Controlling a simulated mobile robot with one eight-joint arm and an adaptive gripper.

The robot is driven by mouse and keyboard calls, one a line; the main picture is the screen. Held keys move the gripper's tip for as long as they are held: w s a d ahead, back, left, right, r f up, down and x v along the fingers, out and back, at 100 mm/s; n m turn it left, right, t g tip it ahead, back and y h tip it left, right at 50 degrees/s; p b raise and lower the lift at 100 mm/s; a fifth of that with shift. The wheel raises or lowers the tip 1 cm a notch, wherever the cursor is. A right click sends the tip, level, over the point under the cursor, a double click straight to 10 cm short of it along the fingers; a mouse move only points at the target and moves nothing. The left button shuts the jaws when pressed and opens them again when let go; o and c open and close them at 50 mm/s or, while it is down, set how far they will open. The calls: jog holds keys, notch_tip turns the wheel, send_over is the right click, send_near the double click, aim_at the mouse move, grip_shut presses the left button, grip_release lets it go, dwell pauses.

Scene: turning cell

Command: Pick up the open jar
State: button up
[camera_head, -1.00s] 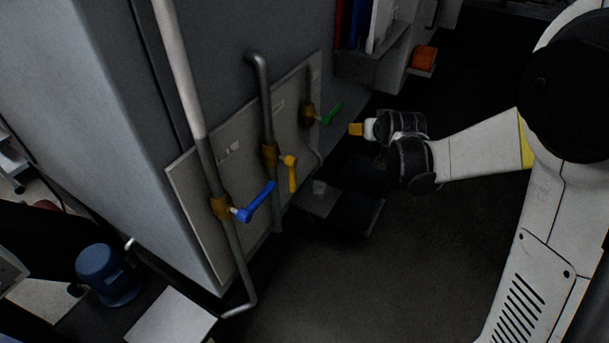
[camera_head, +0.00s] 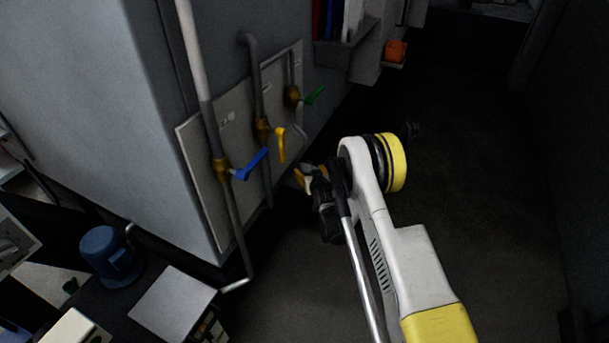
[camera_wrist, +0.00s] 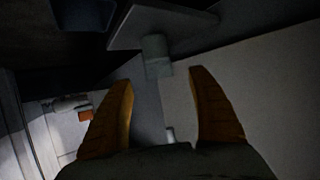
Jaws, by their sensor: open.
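A small grey cylinder (camera_wrist: 157,56), which looks like the jar, stands against a flat grey shelf (camera_wrist: 150,22) in the wrist view. The view looks turned over, so the cylinder seems to hang from the shelf. I cannot see its mouth clearly. My gripper (camera_wrist: 161,78) is open, with one orange finger on each side. The cylinder lies ahead, between and just beyond the fingertips, and the fingers do not appear to touch it. In the head view my gripper (camera_head: 303,179) is low beside the pipe panel, and the jar cannot be made out with certainty there.
A panel with pipes and blue (camera_head: 251,164), yellow (camera_head: 281,145) and green (camera_head: 315,95) valve handles stands left of my gripper. An orange box (camera_head: 396,51) sits on a shelf behind. A blue round container (camera_head: 110,256) is at lower left. The floor at right is clear.

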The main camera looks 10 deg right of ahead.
aim_at(305, 163)
jog(key=b+x, duration=0.3)
jog(key=x, duration=0.3)
jog(key=shift+w+d, duration=0.1)
jog(key=shift+w, duration=0.25)
jog(key=c, duration=1.3)
